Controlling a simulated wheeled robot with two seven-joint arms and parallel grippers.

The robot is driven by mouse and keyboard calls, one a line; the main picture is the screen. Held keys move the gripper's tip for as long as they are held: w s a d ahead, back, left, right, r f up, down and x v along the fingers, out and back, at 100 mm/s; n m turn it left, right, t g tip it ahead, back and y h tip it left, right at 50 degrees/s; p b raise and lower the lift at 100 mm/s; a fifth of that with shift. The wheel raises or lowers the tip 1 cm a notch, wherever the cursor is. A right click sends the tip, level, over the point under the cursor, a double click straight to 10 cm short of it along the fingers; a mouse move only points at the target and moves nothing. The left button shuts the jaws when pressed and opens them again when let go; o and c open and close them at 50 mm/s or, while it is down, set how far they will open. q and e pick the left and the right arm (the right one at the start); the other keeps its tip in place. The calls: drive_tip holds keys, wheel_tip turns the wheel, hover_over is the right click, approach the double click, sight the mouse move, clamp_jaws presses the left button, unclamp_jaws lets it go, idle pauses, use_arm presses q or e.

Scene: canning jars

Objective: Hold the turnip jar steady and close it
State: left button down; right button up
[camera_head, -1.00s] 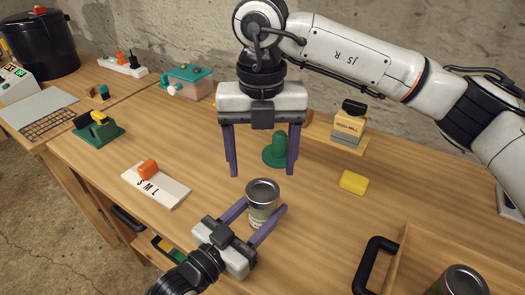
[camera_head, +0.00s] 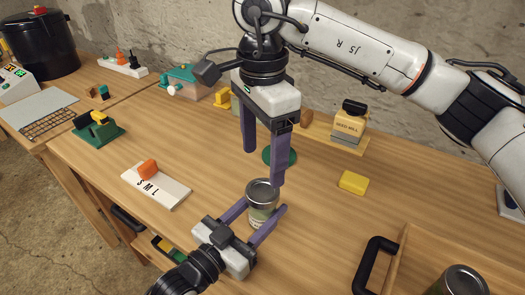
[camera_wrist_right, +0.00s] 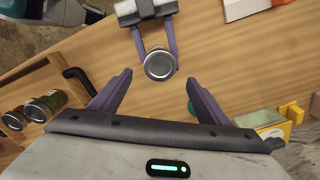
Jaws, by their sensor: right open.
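The jar (camera_head: 262,205) has a grey metal lid and a pale label, whose words I cannot read. It stands upright on the bench, and its round lid shows in the right wrist view (camera_wrist_right: 160,65). My left gripper (camera_head: 258,211) has its purple fingers on both sides of the jar's body, appearing closed on it. My right gripper (camera_head: 263,168) is open and empty, pointing down above and just behind the jar. One of its fingers overlaps the lid's edge in the head view. In the right wrist view the lid lies beyond the gap between its fingers (camera_wrist_right: 160,82).
A wooden tray (camera_head: 400,255) with a black handle (camera_head: 372,265) and another lidded jar (camera_head: 462,280) is at front right. A yellow block (camera_head: 353,182), a green holder (camera_head: 272,156) and a seed mill box (camera_head: 348,125) lie behind. A size board (camera_head: 157,188) is left.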

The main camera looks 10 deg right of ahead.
sight(263, 191)
drive_tip(key=shift+n, duration=0.7)
drive_tip(key=shift+f, duration=3.95)
drive_tip(key=c, duration=1.1)
drive_tip(key=m, duration=1.1)
drive_tip(key=shift+m, duration=0.4)
drive_tip(key=o, duration=1.2)
drive_tip(key=shift+c, duration=0.2)
